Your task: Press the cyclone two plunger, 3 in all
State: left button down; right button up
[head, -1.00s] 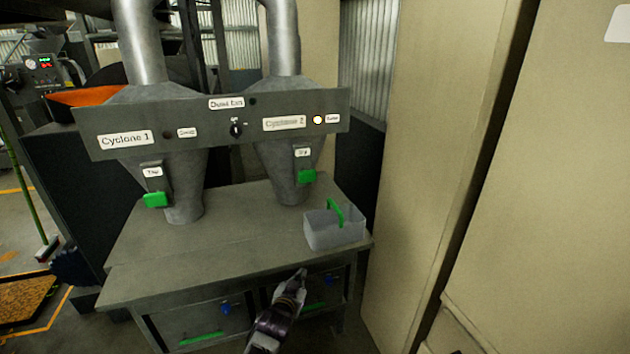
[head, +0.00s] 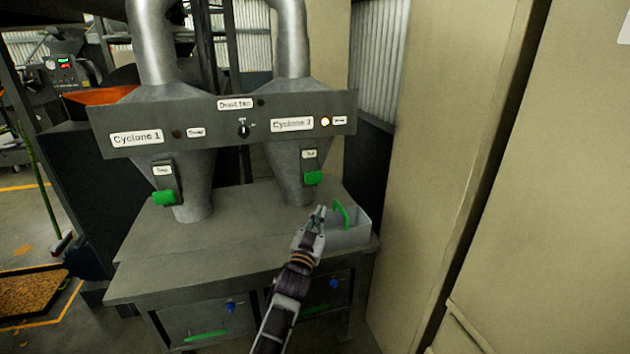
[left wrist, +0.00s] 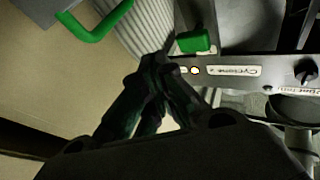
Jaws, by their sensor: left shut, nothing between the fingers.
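The cyclone two unit (head: 292,160) stands at the back right of the bench in the head view. Its plunger shows as a green block (head: 314,178) below a small label, and as a green block in the left wrist view (left wrist: 194,41). A light beside the Cyclone 2 label (head: 292,124) is lit. My left gripper (head: 319,212) is shut and empty, in front of and below the green plunger, apart from it, close to the grey bin. Its fingers also show in the left wrist view (left wrist: 155,65). My right gripper is not in view.
A grey bin (head: 345,238) with a green handle (head: 341,213) stands on the right of the bench (head: 160,258). Cyclone 1 (head: 192,185) with its own green plunger (head: 164,198) stands left. A beige cabinet (head: 450,150) borders the right side. The bench's left part is clear.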

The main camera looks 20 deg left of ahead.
aim_at(314, 178)
pick_arm(q)
notch_tip(314, 178, up, 7)
jog(key=d+m+t+h, duration=0.1)
jog(key=t, duration=0.1)
jog(key=shift+w+d+f+t, duration=0.2)
jog(key=shift+d+t, duration=0.1)
jog(key=shift+d, duration=0.05)
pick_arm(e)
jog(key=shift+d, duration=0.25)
pick_arm(q)
jog(key=shift+w, duration=0.1)
jog(key=w+a+b, duration=0.2)
jog(key=w+a, duration=0.3)
jog(key=w, duration=0.2)
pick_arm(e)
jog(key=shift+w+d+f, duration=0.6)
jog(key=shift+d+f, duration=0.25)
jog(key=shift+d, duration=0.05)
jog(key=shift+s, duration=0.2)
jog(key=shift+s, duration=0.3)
